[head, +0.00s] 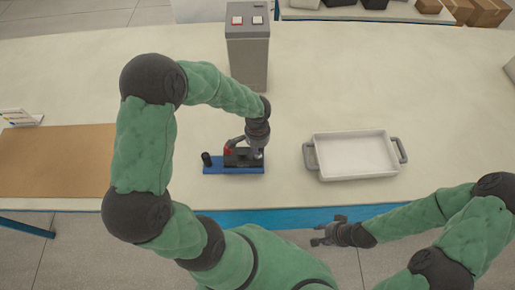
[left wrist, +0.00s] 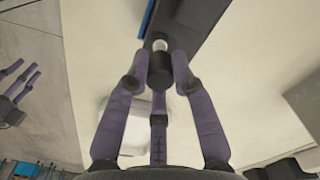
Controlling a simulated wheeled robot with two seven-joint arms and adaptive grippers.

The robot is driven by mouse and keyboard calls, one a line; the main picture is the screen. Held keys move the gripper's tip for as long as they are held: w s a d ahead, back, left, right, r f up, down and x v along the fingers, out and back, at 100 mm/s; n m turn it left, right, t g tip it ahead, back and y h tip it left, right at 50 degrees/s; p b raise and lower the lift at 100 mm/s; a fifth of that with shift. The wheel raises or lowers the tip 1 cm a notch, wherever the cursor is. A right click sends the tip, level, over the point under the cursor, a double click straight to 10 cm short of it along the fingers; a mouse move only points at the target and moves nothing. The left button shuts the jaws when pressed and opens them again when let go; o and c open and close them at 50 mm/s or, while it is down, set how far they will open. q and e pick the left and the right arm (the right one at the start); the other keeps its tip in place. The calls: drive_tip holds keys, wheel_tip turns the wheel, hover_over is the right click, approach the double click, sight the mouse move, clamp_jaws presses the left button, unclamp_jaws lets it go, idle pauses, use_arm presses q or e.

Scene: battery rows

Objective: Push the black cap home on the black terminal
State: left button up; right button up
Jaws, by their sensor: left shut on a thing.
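The black cap (left wrist: 160,74) is held between the three fingertips of my left gripper (left wrist: 159,80) in the left wrist view. A pale metal terminal post (left wrist: 160,45) shows just past the cap, on a dark battery (left wrist: 195,22). I cannot tell whether cap and post touch. In the head view my left gripper (head: 246,147) is low over the battery, which sits on a blue base (head: 230,171); the gripper hides the cap and terminal there. My right gripper (head: 327,231) is empty, with its fingers apart, off the table's front edge.
A red part (head: 228,151) and a short black cylinder (head: 206,158) stand left of the gripper. A white tray (head: 358,154) lies to the right, a grey box with two buttons (head: 248,55) stands behind, and a brown mat (head: 55,160) lies left.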

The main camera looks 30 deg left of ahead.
use_arm(q)
drive_tip(key=shift+f+b, duration=1.4)
drive_tip(key=shift+f, duration=0.05)
idle(1.8)
drive_tip(key=o, duration=1.3)
drive_tip(key=shift+o, duration=0.2)
drive_tip(key=shift+r, duration=0.15)
drive_tip(key=shift+r+p, duration=2.5)
drive_tip(key=shift+r, duration=0.9)
